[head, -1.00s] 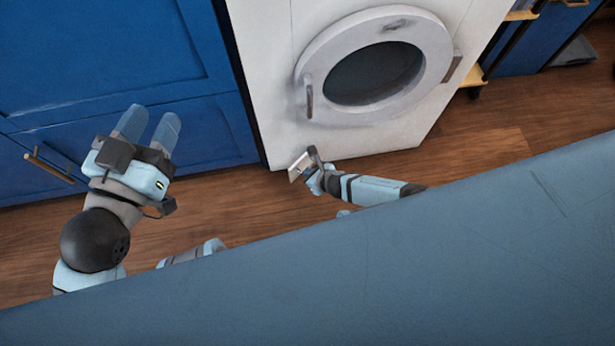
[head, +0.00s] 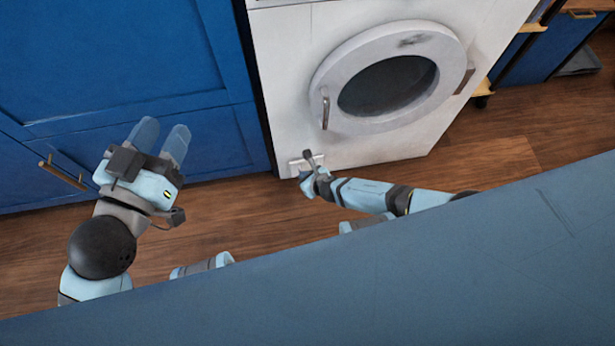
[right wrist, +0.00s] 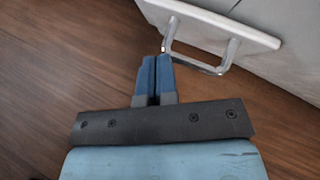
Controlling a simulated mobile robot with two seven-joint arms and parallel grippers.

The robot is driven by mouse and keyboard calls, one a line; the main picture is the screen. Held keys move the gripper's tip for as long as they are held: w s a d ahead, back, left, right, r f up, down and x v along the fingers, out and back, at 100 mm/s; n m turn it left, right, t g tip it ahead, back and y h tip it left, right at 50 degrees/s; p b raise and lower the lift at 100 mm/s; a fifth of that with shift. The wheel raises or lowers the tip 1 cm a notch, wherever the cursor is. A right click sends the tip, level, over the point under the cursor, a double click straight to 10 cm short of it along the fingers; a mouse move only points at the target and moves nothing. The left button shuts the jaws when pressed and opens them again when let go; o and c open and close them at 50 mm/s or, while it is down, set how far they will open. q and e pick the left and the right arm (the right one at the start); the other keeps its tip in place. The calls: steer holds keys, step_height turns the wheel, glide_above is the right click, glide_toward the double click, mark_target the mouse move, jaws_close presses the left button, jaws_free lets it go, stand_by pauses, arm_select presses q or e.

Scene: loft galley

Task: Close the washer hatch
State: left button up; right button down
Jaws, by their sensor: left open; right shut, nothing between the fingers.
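The washer (head: 290,75) stands at the top centre of the head view. Low at its left front is a small white hatch panel (head: 293,167), partly hidden by my right gripper (head: 309,160). In the right wrist view, a white panel (right wrist: 245,32) with a metal handle (right wrist: 205,67) slants across the top right. My right gripper's fingers (right wrist: 157,62) are shut and empty, close to the handle's left end. I cannot tell whether they touch it, nor how far the panel stands out. My left gripper (head: 160,140) is open and empty, left of the washer.
The round washer door (head: 338,85) has a dark window and a handle (head: 326,113) at its left; it looks close to the front. Blue cabinets (head: 110,60) stand at left. A blue-grey surface (head: 400,270) crosses the bottom. Wood floor (head: 490,150) is clear at right.

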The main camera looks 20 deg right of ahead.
arm_select(q)
steer(key=shift+d, duration=0.1)
arm_select(e)
steer(key=shift+w+a, duration=0.2)
steer(key=shift+w, duration=0.15)
arm_select(q)
steer(key=shift+r, duration=0.15)
arm_select(e)
steer(key=shift+s, duration=0.1)
